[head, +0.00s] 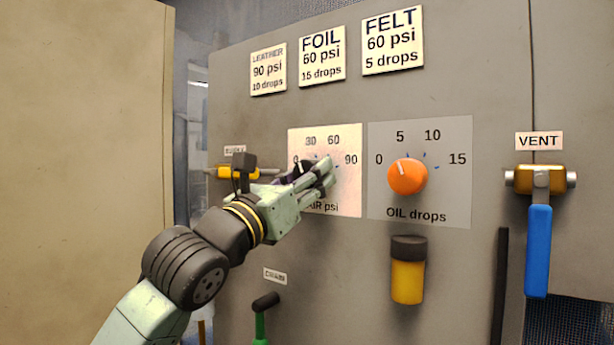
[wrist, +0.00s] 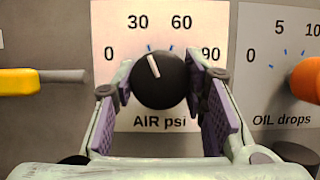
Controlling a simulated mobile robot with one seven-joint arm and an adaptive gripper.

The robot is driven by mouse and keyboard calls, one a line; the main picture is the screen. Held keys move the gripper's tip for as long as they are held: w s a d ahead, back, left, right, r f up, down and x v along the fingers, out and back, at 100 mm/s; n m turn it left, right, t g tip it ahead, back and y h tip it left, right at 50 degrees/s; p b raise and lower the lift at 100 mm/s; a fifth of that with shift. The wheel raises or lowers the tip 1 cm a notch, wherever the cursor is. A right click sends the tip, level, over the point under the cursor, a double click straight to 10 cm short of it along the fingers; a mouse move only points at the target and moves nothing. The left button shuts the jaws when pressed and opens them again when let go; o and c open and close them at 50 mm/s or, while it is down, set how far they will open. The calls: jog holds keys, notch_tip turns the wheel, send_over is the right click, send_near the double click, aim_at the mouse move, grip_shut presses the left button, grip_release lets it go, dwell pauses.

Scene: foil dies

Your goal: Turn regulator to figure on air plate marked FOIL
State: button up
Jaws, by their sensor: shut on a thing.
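The air regulator is a round black knob (wrist: 158,82) on a white dial plate (head: 345,195) marked 0, 30, 60 and 90, "AIR psi". In the wrist view its white pointer leans up and slightly left, toward the 30 mark. My gripper (wrist: 160,85) is shut on the knob, one purple-padded finger on each side. In the head view my gripper (head: 318,175) covers the knob and part of the dial. The FOIL plate (head: 322,60) reads 60 psi, 15 drops, between the LEATHER plate (head: 268,68) and the FELT plate (head: 392,40).
Right of the air dial is an orange oil knob (head: 408,177), its pointer near 5, with a yellow cup (head: 408,280) below.

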jog(key=c, duration=0.5)
jog(key=shift+c, duration=0.2)
jog(key=shift+m, duration=0.5)
jog(key=m+g+h, duration=0.1)
jog(key=m, duration=0.1)
jog(key=m+g+h+b, duration=0.1)
jog(key=m, duration=0.2)
jog(key=shift+r+m+g+h, duration=0.1)
jog(key=shift+m+g+h, duration=0.5)
jog(key=shift+m, duration=1)
jog(key=shift+m+g+h, duration=0.2)
jog(key=shift+m+g, duration=0.8)
jog(key=shift+m, duration=0.6)
jog(key=o, duration=1.2)
jog(key=shift+c, duration=0.2)
